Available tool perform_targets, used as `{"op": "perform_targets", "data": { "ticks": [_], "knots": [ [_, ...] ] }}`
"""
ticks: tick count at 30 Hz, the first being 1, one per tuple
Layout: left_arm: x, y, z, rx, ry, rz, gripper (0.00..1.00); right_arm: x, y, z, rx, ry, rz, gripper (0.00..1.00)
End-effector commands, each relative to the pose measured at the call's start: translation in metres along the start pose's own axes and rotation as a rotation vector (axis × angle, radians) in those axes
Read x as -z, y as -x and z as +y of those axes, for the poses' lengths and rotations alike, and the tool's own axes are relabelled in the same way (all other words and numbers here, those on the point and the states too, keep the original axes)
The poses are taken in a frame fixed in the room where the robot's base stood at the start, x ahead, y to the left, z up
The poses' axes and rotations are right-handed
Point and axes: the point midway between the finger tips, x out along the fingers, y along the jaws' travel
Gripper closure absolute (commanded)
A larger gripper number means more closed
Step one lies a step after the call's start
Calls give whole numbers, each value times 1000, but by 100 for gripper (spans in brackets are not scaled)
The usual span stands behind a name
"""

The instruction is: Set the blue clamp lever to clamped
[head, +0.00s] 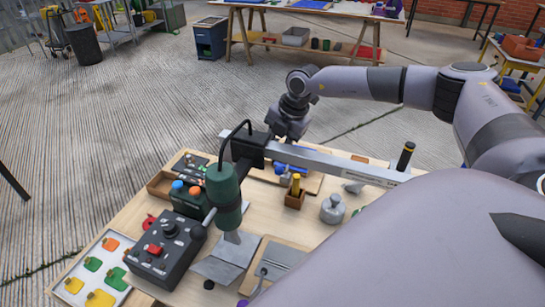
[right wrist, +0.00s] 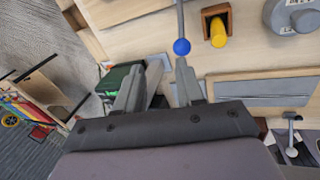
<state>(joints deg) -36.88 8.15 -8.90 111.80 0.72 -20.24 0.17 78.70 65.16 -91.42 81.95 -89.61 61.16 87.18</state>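The clamp lever shows in the right wrist view as a thin grey rod ending in a blue ball knob (right wrist: 181,47). The ball appears just beyond the tip of the right-hand finger; I cannot tell whether they touch. My right gripper (right wrist: 158,76) is open, its two fingers apart with nothing held between them. In the head view my right arm reaches across the table to its far side, and its fingertips are hidden behind a grey bar. A blue part (head: 279,168), possibly the clamp, shows partly behind that bar. My left gripper is not in view.
The grey bar (head: 335,164) with a black block and hanging green tool (head: 223,195) crosses the table. Near the lever stand a wooden box with a yellow cylinder (right wrist: 218,32) and a grey weight (right wrist: 292,14). A dark control box (head: 165,250) sits at front left.

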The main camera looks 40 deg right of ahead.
Motion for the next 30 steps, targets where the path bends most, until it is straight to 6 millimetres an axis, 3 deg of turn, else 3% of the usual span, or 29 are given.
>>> {"op": "perform_targets", "data": {
  "ticks": [3, 6, 11, 21, 30],
  "knots": [
    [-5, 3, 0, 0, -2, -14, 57, 1, -7, -19, 70, -25, -37, 62],
    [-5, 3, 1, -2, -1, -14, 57, 1, -10, -26, 96, -37, -54, 62],
    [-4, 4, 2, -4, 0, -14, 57, 1, -24, -29, 103, -42, -59, 62],
    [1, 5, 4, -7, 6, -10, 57, -2, -72, -34, 102, -42, -57, 62],
    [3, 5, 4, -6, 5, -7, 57, -3, -81, -34, 98, -40, -58, 62]
  ]
}}
